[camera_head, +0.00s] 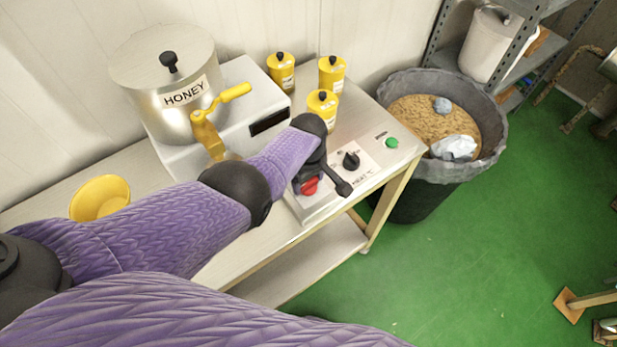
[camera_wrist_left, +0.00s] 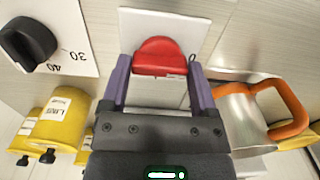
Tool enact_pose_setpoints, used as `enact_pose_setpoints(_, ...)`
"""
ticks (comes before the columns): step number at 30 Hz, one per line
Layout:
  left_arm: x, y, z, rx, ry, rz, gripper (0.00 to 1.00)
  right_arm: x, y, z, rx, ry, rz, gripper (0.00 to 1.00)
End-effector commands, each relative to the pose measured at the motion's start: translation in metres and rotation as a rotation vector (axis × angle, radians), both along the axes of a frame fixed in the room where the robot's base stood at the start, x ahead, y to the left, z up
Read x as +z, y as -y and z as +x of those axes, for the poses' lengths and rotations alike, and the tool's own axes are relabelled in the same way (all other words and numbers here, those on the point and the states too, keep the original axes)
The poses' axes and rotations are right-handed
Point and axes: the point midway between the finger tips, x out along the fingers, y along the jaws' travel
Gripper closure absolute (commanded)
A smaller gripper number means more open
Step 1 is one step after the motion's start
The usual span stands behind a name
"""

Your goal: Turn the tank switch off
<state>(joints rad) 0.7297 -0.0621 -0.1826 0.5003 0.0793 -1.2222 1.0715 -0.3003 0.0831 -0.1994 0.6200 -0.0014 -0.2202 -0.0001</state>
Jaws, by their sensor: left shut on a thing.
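The red switch (camera_head: 310,187) sits on a white plate at the front of the control panel, left of a black dial (camera_head: 351,160). My left gripper (camera_head: 319,183) is down at the switch, partly covering it in the head view. In the left wrist view the red switch (camera_wrist_left: 158,56) lies between the two purple fingers (camera_wrist_left: 160,80), and the gripper is shut on it. The steel tank (camera_head: 150,100) labelled HONEY stands on the bench behind my left arm. My right gripper is not in view.
Several yellow bottles (camera_head: 322,105) stand behind the panel. A green button (camera_head: 392,143) is at its right end. A lined bin (camera_head: 400,172) stands right of the bench. Green floor (camera_head: 480,260) in front is clear.

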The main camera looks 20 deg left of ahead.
Motion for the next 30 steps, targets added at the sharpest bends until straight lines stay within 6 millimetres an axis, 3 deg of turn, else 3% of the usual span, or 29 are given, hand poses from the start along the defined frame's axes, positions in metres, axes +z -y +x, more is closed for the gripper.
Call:
enact_pose_setpoints(11, 0.002, -0.001, 0.002, 0.005, 0.006, 0.001, 0.83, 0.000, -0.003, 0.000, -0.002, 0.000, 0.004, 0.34)
enact_pose_setpoints(12, 0.002, -0.001, 0.002, 0.005, 0.006, 0.001, 0.15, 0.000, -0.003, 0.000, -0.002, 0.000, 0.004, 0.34)
enact_pose_setpoints(14, 0.001, -0.001, 0.002, 0.004, 0.005, 0.001, 0.03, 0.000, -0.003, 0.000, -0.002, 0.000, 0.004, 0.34)
enact_pose_setpoints(22, 0.005, 0.000, 0.001, 0.003, 0.003, 0.000, 0.00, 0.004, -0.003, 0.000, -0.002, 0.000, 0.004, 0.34)
enact_pose_setpoints(30, 0.075, 0.000, 0.001, 0.004, 0.006, -0.001, 0.00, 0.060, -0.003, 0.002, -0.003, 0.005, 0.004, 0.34)
